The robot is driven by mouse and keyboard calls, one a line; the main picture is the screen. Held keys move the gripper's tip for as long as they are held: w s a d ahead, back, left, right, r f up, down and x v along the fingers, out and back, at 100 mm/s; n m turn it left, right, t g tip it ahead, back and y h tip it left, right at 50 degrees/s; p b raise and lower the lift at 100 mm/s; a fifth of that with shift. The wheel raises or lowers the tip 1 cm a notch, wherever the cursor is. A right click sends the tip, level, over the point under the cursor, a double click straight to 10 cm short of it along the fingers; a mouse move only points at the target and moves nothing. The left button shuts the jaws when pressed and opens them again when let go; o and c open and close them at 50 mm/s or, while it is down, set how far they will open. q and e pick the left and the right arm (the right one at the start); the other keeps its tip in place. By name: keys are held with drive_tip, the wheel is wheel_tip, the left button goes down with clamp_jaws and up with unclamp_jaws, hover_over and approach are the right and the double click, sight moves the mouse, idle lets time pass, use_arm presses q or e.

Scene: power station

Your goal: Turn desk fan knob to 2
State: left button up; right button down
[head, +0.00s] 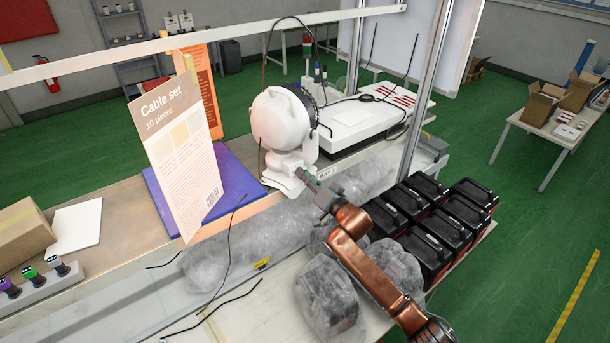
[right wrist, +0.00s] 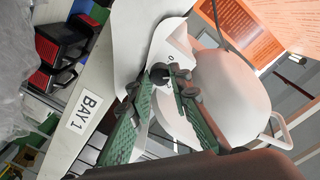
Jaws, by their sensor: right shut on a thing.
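The white desk fan (head: 281,122) stands on the bench in the middle of the head view, with its round head above a flat base (head: 283,180). My right gripper (head: 304,174) reaches it from the lower right, its fingertips at the front of the fan's lower body. In the right wrist view the fan (right wrist: 232,92) is tilted, and the green-padded fingers of my right gripper (right wrist: 167,78) are shut around a small dark knob (right wrist: 163,70). The fingers hide much of the knob, and I cannot read which number it points to. My left gripper is not in view.
A cable set sign (head: 180,145) stands left of the fan on a blue mat (head: 232,185). Bubble-wrapped items (head: 325,295) and several black cases (head: 440,215) lie near my right arm. A metal post (head: 424,90) rises behind them. Loose black cables lie along the bench front.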

drive_tip(key=c, duration=1.8)
unclamp_jaws()
drive_tip(key=shift+o, duration=0.2)
drive_tip(key=shift+f, duration=0.1)
drive_tip(key=v, duration=0.8)
